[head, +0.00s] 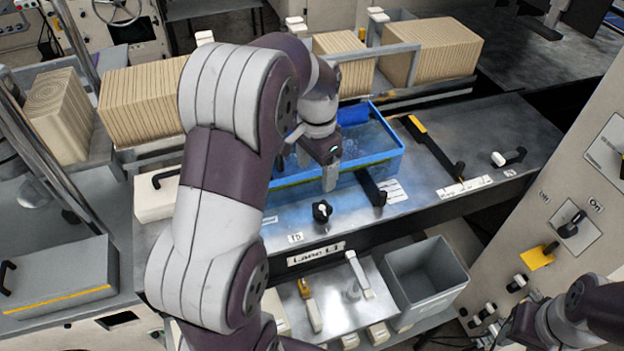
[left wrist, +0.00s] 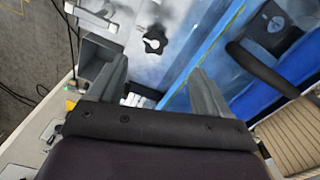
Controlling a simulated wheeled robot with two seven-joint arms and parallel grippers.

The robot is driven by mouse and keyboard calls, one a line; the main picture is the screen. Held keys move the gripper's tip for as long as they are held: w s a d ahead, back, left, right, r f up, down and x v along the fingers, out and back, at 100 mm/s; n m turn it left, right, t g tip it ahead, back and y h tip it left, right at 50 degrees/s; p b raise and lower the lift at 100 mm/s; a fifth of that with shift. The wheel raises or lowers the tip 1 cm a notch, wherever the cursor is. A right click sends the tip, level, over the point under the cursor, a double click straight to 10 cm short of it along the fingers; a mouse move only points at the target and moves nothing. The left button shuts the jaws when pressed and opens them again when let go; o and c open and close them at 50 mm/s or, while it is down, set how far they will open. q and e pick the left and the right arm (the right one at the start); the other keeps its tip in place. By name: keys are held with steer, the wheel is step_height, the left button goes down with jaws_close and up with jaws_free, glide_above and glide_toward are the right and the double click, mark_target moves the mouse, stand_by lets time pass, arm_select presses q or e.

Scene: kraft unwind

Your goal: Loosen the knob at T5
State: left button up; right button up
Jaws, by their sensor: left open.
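The black lobed knob (head: 322,211) stands on the blue-grey metal bench top, just behind a small label (head: 296,237) that seems to read T5. The knob also shows in the left wrist view (left wrist: 154,39), beyond the fingertips. My left gripper (head: 330,180) is open and empty, above the bench behind the knob and apart from it. Its two spread fingers show in the left wrist view (left wrist: 158,80). My right arm (head: 580,312) enters at the lower right; its gripper end is dark and its jaws cannot be made out.
A blue tray (head: 385,157) lies behind the knob. A black-handled lever (head: 370,187) and a yellow-black bar (head: 430,140) are to its right. A grey bin (head: 425,275) and a shelf with small levers sit below the front edge. A control panel (head: 560,215) stands right.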

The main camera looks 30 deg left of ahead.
arm_select(q)
steer(key=b, duration=0.3)
glide_above(320, 209)
steer(key=f, duration=0.5)
steer(key=shift+s+d, duration=0.1)
steer(key=shift+d, duration=0.15)
steer(key=shift+d+f+p, duration=0.1)
steer(key=shift+f+p, duration=0.3)
steer(key=shift+p, duration=0.1)
steer(key=f, duration=0.2)
steer(key=a+f+p, duration=0.1)
steer(key=f, duration=0.2)
steer(key=shift+a, duration=0.1)
steer(key=shift+f, duration=0.35)
steer(key=shift+d+f, duration=0.35)
steer(key=shift+a, duration=0.15)
steer(key=shift+c, duration=1.2)
steer(key=c, duration=0.8)
arm_select(e)
steer(key=shift+d+f, duration=0.25)
steer(key=shift+f, duration=0.25)
steer(key=shift+d+f, duration=0.25)
steer(key=shift+f, duration=0.2)
